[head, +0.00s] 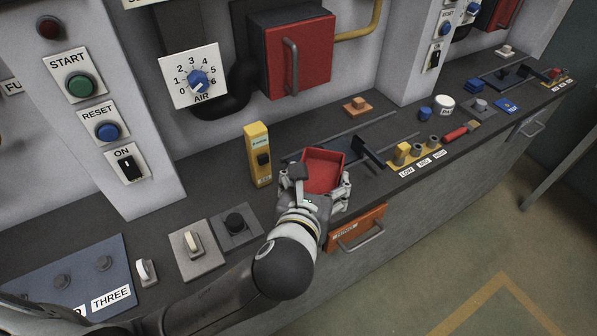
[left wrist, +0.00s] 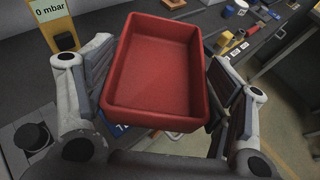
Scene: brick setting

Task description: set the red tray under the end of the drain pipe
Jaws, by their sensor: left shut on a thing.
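The red tray (head: 322,168) is a shallow, empty rectangular box. My left gripper (head: 320,180) is shut on it, with fingers along both of its sides. The left wrist view shows the tray (left wrist: 157,72) between the finger pads of my left gripper (left wrist: 165,95), open side up and a little tilted. It appears to be above the dark bench, over a blue label partly hidden beneath it. A thick black bent pipe (head: 238,98) shows below and left of the red-doored box; I cannot make out its open end. My right gripper is not in view.
A yellow gauge (head: 257,155) stands left of the tray. A dark rail with a black crossbar (head: 368,153) lies right of it. Yellow-based plugs (head: 403,152), an orange drawer (head: 357,228) and the red-doored box (head: 298,55) are nearby.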

